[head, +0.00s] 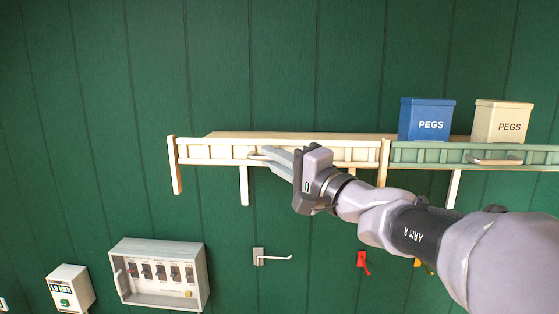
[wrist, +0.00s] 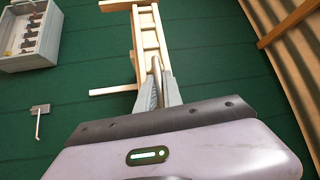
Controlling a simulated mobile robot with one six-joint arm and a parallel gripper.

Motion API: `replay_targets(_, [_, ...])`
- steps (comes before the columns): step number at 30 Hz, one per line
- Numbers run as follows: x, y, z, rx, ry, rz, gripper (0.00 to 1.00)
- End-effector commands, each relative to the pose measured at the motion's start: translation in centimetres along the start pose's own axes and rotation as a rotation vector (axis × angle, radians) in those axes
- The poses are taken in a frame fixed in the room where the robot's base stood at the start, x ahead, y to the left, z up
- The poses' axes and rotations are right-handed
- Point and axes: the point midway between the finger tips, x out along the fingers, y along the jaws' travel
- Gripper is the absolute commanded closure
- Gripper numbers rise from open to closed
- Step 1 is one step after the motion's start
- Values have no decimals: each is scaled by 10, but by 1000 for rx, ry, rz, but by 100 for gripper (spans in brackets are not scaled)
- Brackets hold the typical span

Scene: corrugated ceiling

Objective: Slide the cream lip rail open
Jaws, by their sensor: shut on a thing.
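The cream lip rail (head: 215,152) is a ladder-like strip along the front of the left part of a wall shelf; it also shows in the wrist view (wrist: 150,38). My gripper (head: 270,155) is at the rail's front, right of its left end. In the wrist view my gripper's fingers (wrist: 156,88) are shut on the rail's small bar handle (wrist: 156,66). The fingers and arm hide part of the rail's right half in the head view.
A green lip rail (head: 435,156) with its own handle adjoins on the right. A blue PEGS bin (head: 426,120) and a cream PEGS bin (head: 502,122) stand on the shelf. Below are a grey switch box (head: 158,276), a hook (head: 272,257) and a red hook (head: 363,262).

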Motion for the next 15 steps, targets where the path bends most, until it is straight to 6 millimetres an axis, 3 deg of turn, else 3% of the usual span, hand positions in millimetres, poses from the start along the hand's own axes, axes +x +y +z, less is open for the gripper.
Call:
replay_targets(3, [-4, 27, 4, -2, 0, 1, 100])
replay_targets(9, [-8, 58, 8, -1, 1, 2, 100])
replay_targets(15, [-9, 64, 9, 1, 1, 2, 100])
